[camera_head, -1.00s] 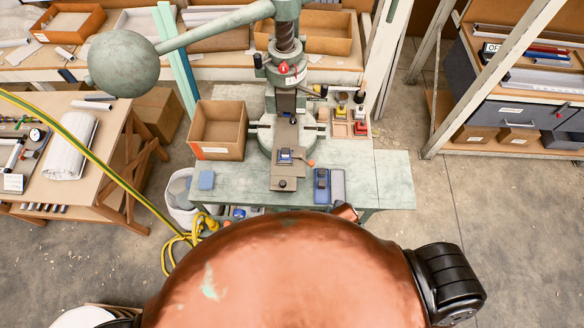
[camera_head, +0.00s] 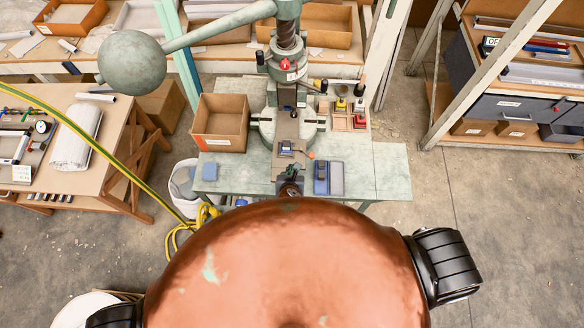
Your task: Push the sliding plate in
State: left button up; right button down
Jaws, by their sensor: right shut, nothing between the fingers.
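The sliding plate (camera_head: 283,161) is a flat grey-brown plate on the green press table, sticking out toward me from under the fly press (camera_head: 286,84). A small blue-and-white piece (camera_head: 286,148) sits on it. My right gripper (camera_head: 290,186) is a small dark shape at the plate's near end. It is shut and holds nothing. It hides the plate's front end and knob, and I cannot tell whether it touches them. My left gripper is not in view.
A blue-and-grey item (camera_head: 328,177) lies right of the plate. Small parts trays (camera_head: 343,121) sit further back. The table's right end is clear.

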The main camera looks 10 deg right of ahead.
aim_at(293, 159)
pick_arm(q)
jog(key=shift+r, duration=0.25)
pick_arm(e)
jog(key=x, duration=0.7)
jog(key=shift+w+f, duration=0.15)
jog(key=shift+w, duration=0.1)
